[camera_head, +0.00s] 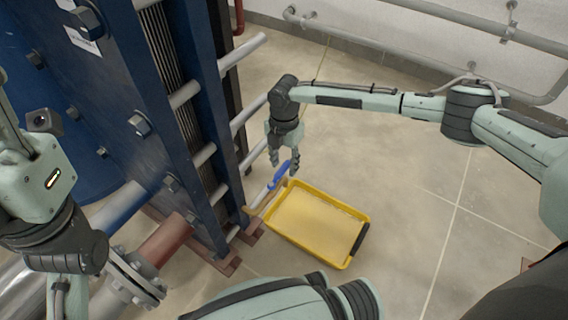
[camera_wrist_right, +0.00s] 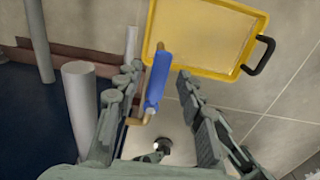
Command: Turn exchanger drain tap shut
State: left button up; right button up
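The drain tap's blue handle (camera_head: 279,174) is low beside the plate exchanger (camera_head: 130,110), above the near-left corner area of a yellow tray. In the right wrist view the blue handle (camera_wrist_right: 157,78) points up the picture, with a brass-coloured end below it. My right gripper (camera_head: 284,163) points down at the handle. In the right wrist view its two fingers (camera_wrist_right: 157,88) are apart, with the handle between them, nearer the left finger. A gap shows on the right side; contact on the left is unclear. My left arm is at the left edge; its fingers are not visible.
The yellow tray (camera_head: 357,214) with a dark handle lies on the tiled floor below the tap. Grey tie rods (camera_head: 243,52) stick out along the exchanger's side. Pipes (camera_head: 440,12) run along the back wall. The floor to the right is clear.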

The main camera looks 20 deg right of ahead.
grip_shut()
dwell(0.3)
dwell(0.3)
